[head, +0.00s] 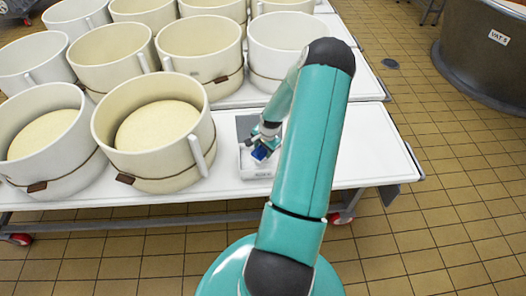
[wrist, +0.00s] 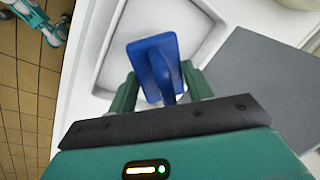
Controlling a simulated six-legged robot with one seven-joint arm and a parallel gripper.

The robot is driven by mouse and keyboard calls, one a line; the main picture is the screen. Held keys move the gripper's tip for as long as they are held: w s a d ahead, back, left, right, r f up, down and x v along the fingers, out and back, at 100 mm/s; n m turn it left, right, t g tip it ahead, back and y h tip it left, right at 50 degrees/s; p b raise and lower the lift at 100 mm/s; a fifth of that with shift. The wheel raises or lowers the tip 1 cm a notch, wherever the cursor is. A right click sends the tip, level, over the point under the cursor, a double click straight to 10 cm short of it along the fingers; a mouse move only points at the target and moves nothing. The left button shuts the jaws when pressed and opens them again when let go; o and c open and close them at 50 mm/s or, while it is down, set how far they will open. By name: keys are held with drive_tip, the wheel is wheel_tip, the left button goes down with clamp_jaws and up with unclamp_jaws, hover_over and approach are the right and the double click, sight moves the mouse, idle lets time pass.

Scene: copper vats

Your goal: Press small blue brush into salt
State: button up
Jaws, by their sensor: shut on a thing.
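The small blue brush (wrist: 153,66) is held between the fingers of my gripper (wrist: 160,92), which is shut on it. The brush also shows as a small blue shape in the head view (head: 261,153). A shallow white tray (wrist: 98,75) with white contents, which look like salt (wrist: 195,30), lies below the brush. In the head view the tray (head: 256,174) sits on the white table beside the front vat mould. I cannot tell whether the brush touches the salt. The brush hides part of the tray's inside.
A flat grey plate (wrist: 255,90) lies right beside the tray. Several cream round moulds stand to the left, the nearest (head: 153,130) holding a pale cheese (head: 155,124). The white table (head: 365,160) is clear to the right. A large vat (head: 485,60) stands on the tiled floor.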

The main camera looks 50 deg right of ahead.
drive_tip(key=shift+r, duration=2.25)
